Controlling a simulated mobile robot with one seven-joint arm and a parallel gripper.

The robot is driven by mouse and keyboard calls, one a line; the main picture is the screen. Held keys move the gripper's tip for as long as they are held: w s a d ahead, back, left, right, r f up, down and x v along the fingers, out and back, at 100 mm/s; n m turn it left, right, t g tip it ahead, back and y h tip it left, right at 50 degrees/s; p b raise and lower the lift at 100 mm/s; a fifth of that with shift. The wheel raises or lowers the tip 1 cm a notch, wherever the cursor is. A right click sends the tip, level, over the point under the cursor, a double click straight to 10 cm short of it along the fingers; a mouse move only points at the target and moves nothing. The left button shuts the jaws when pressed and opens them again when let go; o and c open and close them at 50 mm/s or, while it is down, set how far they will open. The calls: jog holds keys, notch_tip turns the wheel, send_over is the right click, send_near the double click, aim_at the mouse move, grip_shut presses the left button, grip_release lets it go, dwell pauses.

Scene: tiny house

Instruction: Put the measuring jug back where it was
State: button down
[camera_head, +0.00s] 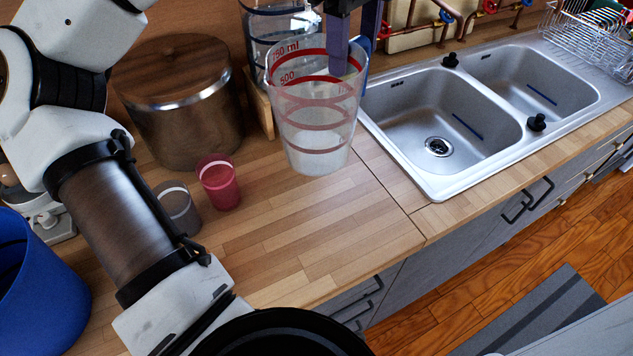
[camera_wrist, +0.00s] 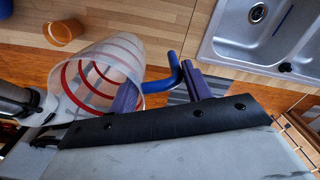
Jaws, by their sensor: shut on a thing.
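The measuring jug (camera_head: 313,130) is clear, with red bands and volume marks, and has a blue handle. In the head view it is roughly upright over the wooden counter and appears raised, though the gap below it is hard to judge. My gripper (camera_head: 350,58) is shut on the jug at its rim on the handle side. One purple finger shows inside the jug's mouth. The wrist view also shows the jug (camera_wrist: 82,88), with its blue handle (camera_wrist: 172,76) between the purple fingers. The jug's original place is not marked in view.
A red cup (camera_head: 219,185) and a grey cup (camera_head: 178,210) stand left of the jug. Behind are a wood-lidded pot (camera_head: 178,110) and a glass container (camera_head: 262,25). The double sink (camera_head: 440,120) is right. Bare counter (camera_head: 300,230) lies in front. A blue bin (camera_head: 38,290) is at lower left.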

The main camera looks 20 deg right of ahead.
notch_tip(320, 180, down, 20)
jog(key=shift+s+r, duration=0.15)
jog(key=shift+r, duration=0.05)
dwell(0.4)
jog(key=shift+f, duration=0.2)
jog(key=c, duration=0.6)
grip_release()
jog(key=shift+c, duration=0.2)
jog(key=shift+r, duration=0.15)
notch_tip(320, 180, up, 12)
jog(key=shift+b, duration=0.4)
jog(key=shift+a+r, duration=0.1)
